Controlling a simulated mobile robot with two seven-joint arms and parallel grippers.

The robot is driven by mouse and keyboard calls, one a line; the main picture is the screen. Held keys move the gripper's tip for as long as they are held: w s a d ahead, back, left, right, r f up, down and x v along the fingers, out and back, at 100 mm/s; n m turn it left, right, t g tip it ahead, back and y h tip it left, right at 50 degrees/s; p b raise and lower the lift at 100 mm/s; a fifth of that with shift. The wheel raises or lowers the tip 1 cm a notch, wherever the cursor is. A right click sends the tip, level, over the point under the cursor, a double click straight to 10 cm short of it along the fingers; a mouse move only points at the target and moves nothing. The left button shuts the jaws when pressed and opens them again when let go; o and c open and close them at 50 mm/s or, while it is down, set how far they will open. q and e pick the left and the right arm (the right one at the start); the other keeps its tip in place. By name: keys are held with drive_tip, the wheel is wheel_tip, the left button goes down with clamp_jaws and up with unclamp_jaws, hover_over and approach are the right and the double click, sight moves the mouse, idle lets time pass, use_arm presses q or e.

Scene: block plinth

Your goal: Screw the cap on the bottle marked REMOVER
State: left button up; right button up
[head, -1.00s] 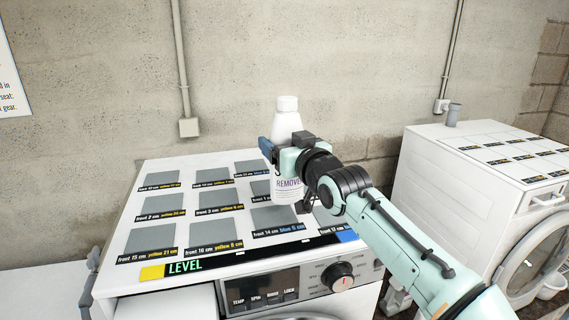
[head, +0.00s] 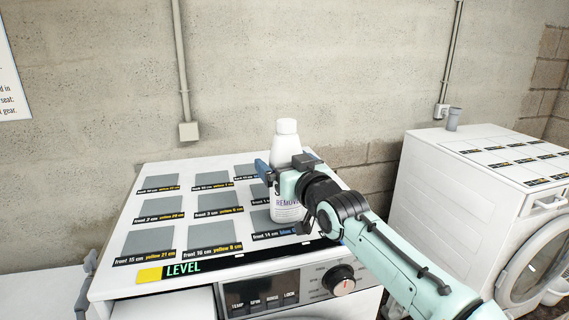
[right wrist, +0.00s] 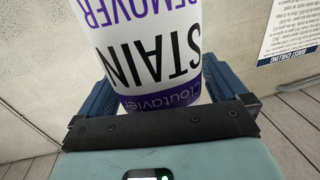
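The white bottle (head: 288,211) with a purple REMOVER label stands upright over the near right part of the washing machine's top (head: 148,190). A white cap (head: 287,126) sits on top of it; how tightly cannot be told. My right gripper (head: 276,176) comes in from the right and is around the bottle's upper body, below the cap. In the right wrist view the bottle (right wrist: 150,50) fills the space between the blue fingers. Whether its base touches the surface cannot be told.
Grey squares with printed labels cover the machine top, with a LEVEL strip (head: 210,263) along its front. A control panel with a knob (head: 342,280) is below. A second white machine (head: 440,170) stands at the right, with a small grey cylinder (head: 453,118) at its back edge.

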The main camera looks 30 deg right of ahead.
drive_tip(key=shift+r, duration=0.3)
use_arm(q)
drive_tip(key=s+f+b, duration=0.4)
drive_tip(key=f+b, duration=0.2)
drive_tip(key=f, duration=0.1)
use_arm(e)
drive_tip(key=s, duration=1.2)
drive_tip(key=shift+a, duration=0.35)
use_arm(q)
drive_tip(key=shift+f, duration=0.1)
use_arm(e)
drive_tip(key=shift+f, duration=0.1)
